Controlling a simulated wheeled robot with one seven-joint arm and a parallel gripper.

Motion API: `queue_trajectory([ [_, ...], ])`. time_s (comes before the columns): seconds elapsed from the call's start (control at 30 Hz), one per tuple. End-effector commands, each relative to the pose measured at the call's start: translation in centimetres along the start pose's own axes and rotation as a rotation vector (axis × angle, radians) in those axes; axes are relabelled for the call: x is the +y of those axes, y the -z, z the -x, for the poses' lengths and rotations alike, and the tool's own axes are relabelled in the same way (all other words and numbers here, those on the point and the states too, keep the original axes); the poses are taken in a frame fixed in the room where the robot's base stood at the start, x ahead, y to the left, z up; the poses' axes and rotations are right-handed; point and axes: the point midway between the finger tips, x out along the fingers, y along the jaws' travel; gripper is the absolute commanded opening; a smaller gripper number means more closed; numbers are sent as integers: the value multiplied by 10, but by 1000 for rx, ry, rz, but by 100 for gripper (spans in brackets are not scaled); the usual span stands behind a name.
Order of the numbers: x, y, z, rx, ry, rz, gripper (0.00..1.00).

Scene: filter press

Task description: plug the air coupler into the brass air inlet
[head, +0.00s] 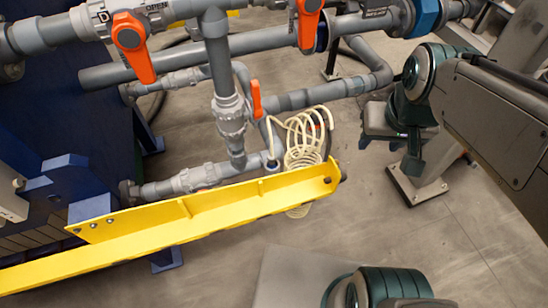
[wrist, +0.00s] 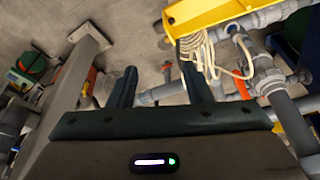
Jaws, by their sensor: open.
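A cream coiled air hose (head: 304,140) hangs beside the grey pipes, partly behind the yellow beam; it also shows in the wrist view (wrist: 196,52). One end of the hose runs down to a small dark fitting (head: 272,166), seemingly the air coupler, just above the beam. The fitting is too small to tell what it is joined to. I cannot make out a brass air inlet. My gripper (head: 389,152) is open and empty, to the right of the coil and apart from it. In the wrist view its two dark fingers (wrist: 156,80) stand wide apart, with the coil behind the right finger.
The yellow beam (head: 215,212) crosses below the hose. Grey pipes (head: 185,186) and orange-handled valves (head: 133,45) fill the upper left, before a dark blue frame (head: 50,120). Concrete floor (head: 390,245) is open at lower right.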

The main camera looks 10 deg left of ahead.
Motion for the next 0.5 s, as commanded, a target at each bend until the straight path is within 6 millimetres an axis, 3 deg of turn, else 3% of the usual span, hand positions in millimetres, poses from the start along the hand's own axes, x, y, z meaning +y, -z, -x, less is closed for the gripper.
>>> queue_trajectory([
  [0.2, -55, 50, -44, -97, 46, 187, 45],
  [0.5, -152, 85, -118, -211, 77, 433, 45],
])
